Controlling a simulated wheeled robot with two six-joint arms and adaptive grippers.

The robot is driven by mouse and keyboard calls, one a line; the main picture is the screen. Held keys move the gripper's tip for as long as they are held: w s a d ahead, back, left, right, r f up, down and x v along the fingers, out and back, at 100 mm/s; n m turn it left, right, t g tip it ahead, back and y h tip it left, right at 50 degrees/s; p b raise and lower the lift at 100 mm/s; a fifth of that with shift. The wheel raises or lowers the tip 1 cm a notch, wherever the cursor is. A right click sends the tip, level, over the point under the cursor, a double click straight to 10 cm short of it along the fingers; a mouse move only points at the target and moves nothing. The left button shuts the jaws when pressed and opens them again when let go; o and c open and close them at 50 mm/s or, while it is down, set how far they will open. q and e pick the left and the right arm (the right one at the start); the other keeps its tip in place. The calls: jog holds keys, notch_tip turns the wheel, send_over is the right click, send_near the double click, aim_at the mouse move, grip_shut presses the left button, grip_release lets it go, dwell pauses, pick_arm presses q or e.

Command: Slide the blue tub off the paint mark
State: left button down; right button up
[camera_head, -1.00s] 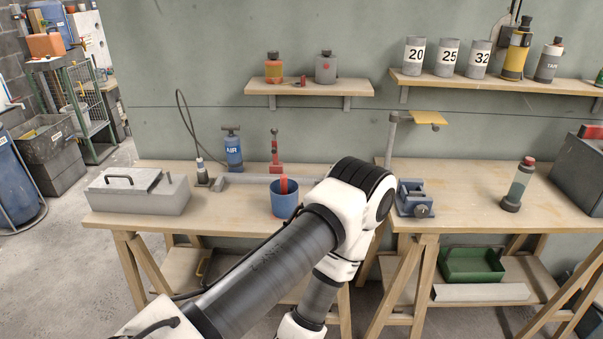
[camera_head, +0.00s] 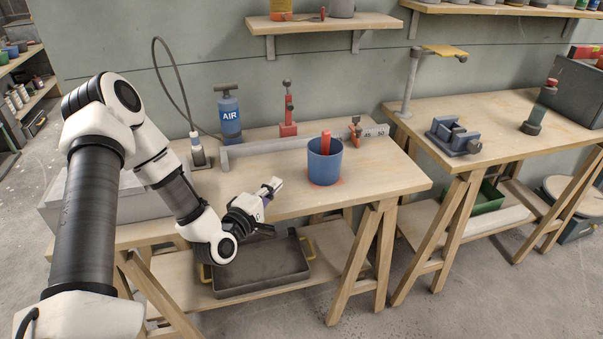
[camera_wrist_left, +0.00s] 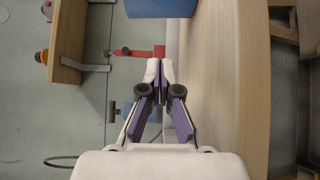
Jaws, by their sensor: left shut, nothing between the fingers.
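The blue tub (camera_head: 324,164) stands upright on the left workbench, with a red object (camera_head: 326,143) sticking up out of it. A red paint mark (camera_head: 333,182) shows on the bench around the tub's base, so the tub stands on at least part of it. My left gripper (camera_head: 276,185) is shut and empty, above the bench's front part, left of the tub and apart from it. In the left wrist view the shut fingertips (camera_wrist_left: 160,62) point towards the tub (camera_wrist_left: 160,8), which is cut by the top edge. My right gripper is not in view.
A grey conduit bender bar (camera_head: 265,147) runs behind the tub, with a blue AIR pump (camera_head: 229,117) and a red tool (camera_head: 288,112) at the back. A grey case (camera_head: 140,198) sits at left. The bench (camera_head: 390,178) is clear right of the tub.

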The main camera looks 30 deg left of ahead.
aim_at(319, 175)
pick_arm(q)
jog(key=w, duration=0.6)
jog(key=shift+w+d+f, duration=0.15)
jog(key=shift+w+f, duration=0.15)
jog(key=shift+w, duration=0.1)
jog(key=shift+w+d+r, duration=0.1)
jog(key=shift+w+d, duration=0.5)
jog(key=shift+d, duration=0.15)
jog(key=shift+w+d+r, duration=0.1)
jog(key=shift+w+d, duration=0.1)
jog(key=shift+d, duration=0.1)
jog(key=shift+w+d, duration=0.1)
jog(key=shift+w, duration=0.05)
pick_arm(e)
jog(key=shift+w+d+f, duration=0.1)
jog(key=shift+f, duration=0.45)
